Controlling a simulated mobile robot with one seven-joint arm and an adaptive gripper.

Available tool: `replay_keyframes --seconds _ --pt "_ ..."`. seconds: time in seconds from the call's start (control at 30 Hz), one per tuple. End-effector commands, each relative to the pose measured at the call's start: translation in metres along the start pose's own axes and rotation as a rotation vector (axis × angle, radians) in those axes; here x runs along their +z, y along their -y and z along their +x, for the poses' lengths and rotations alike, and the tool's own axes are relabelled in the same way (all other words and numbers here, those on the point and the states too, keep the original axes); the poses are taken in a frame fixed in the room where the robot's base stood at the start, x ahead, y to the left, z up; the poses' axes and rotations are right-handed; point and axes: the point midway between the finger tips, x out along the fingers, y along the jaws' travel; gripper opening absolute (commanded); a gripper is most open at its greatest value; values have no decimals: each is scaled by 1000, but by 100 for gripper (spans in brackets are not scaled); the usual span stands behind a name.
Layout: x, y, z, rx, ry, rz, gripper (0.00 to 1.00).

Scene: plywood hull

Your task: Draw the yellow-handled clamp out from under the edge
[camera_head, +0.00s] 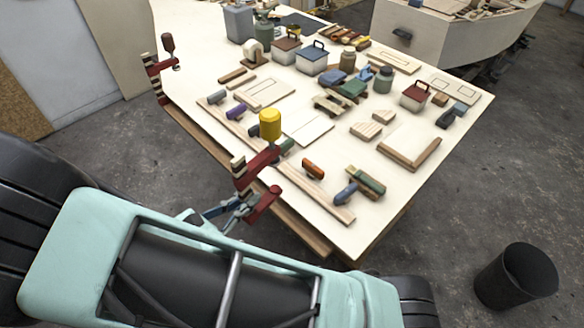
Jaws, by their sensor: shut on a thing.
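The yellow-handled clamp (258,164) is at the near edge of the plywood table (450,140). Its yellow handle (270,123) stands upright above the tabletop, and its dark red arm reaches over the edge. A striped wood-and-dark part sits at the arm's outer end, and a red lower part shows below, outside the edge. My gripper (242,205) is low beside the clamp, outside the table edge, and is shut on the clamp's lower outer portion. The exact finger contact is small and partly hidden by the clamp. Whether the lower jaw is still under the tabletop cannot be told.
A second clamp (158,70) with a dark red handle grips the table's left corner. A long wooden strip (300,182) lies along the near edge, with an orange-handled tool (313,168) beside it. Blocks and boxes crowd the tabletop. A black bin (516,277) stands on the floor at right.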

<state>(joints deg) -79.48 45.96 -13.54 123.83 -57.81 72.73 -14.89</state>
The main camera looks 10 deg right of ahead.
Motion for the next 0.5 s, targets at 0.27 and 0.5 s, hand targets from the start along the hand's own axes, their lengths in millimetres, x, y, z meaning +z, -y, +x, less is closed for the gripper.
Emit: replay_keyframes --seconds 0.27,0.5 --pt "31 0 -8 -1 2 0 0" --pt "50 0 -12 0 1 2 0"
